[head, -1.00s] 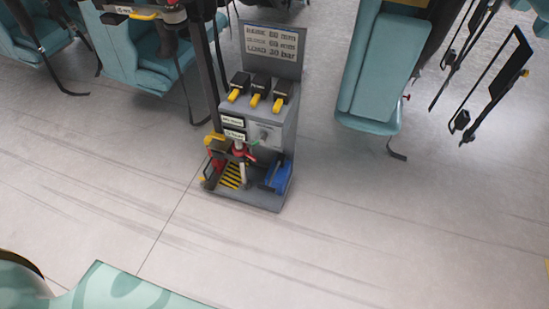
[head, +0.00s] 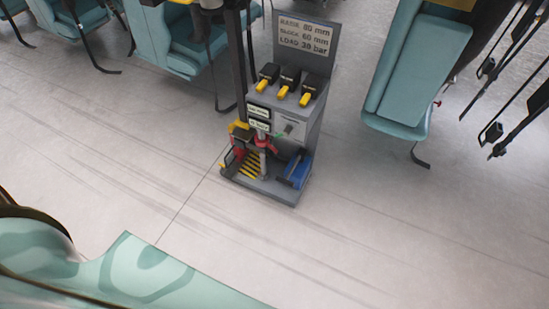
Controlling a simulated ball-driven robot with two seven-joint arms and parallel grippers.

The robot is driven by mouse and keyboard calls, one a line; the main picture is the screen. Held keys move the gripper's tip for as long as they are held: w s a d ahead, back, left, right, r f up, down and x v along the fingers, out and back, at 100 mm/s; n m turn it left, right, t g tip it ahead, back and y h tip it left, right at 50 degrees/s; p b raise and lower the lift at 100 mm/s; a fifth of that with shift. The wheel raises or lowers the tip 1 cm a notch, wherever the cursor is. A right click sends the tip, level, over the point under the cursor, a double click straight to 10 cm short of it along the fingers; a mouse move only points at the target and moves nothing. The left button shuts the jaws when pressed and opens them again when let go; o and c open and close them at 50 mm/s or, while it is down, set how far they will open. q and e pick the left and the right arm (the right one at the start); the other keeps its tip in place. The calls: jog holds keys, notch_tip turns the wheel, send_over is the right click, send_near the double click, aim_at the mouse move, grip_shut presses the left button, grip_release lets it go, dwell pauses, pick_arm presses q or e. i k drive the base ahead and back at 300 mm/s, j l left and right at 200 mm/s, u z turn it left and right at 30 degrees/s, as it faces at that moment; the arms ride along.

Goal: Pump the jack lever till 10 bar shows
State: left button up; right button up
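A grey tool stand (head: 307,125) stands on the floor right of the picture's middle. It has a sign (head: 304,38) on top that reads roughly "80 mm, 60 mm, 38 bar". Lower on the stand are red parts (head: 265,143) and a blue part (head: 297,169); I cannot tell which is the jack or its lever. Neither of my grippers is in view.
Teal seats (head: 404,70) stand at the right, and more teal seats (head: 180,45) at the upper left. Black straps or bars hang at the upper right. The grey floor (head: 400,240) in front of the stand is clear.

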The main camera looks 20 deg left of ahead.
aim_at(285, 181)
jog(key=i+l, duration=0.3)
jog(key=i, duration=0.2)
jog(key=i+l+u, duration=0.1)
jog(key=i+l, duration=0.2)
jog(key=i, duration=0.25)
